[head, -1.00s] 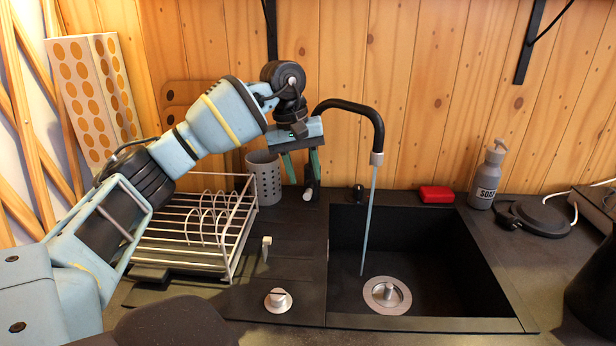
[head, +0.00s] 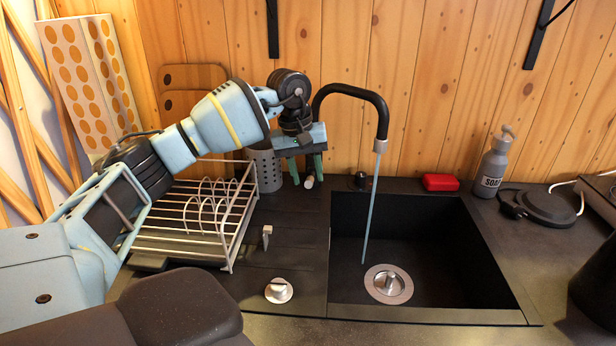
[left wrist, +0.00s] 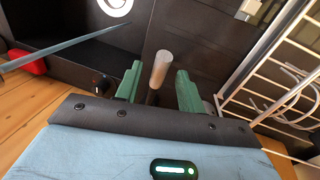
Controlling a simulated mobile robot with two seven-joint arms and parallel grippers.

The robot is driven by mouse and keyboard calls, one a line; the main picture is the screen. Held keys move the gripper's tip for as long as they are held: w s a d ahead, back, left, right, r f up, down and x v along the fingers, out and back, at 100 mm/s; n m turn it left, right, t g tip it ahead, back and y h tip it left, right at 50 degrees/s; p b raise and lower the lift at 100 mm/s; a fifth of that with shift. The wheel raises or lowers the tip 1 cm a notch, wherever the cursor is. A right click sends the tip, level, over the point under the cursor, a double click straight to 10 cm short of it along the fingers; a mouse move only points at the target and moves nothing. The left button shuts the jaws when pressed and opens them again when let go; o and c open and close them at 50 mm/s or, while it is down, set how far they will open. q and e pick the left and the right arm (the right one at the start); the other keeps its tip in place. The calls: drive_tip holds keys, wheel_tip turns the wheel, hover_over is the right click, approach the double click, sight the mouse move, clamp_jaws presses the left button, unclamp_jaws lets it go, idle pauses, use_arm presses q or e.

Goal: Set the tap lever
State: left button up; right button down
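The black tap (head: 352,92) arches over the sink, and a thin stream of water (head: 370,215) runs from its spout into the basin. The tap lever (head: 309,183) has a pale tip that shows below my left gripper (head: 307,174). In the left wrist view the lever (left wrist: 160,68) is a metallic cylinder on a dark stem. It stands between the two green fingers of my left gripper (left wrist: 158,86), with a small gap on each side. The gripper is open around it. The tap's base is mostly hidden by the gripper in the head view. My right gripper is not in view.
The black sink (head: 480,270) lies right of the gripper. A wire dish rack (head: 185,215) and a grey perforated cup (head: 266,172) stand close on the left. A red block (head: 441,182) and a soap bottle (head: 492,165) stand behind the sink.

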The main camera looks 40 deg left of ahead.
use_arm(q)
drive_tip(key=shift+w+d+f, duration=0.1)
drive_tip(key=shift+f, duration=0.65)
clamp_jaws()
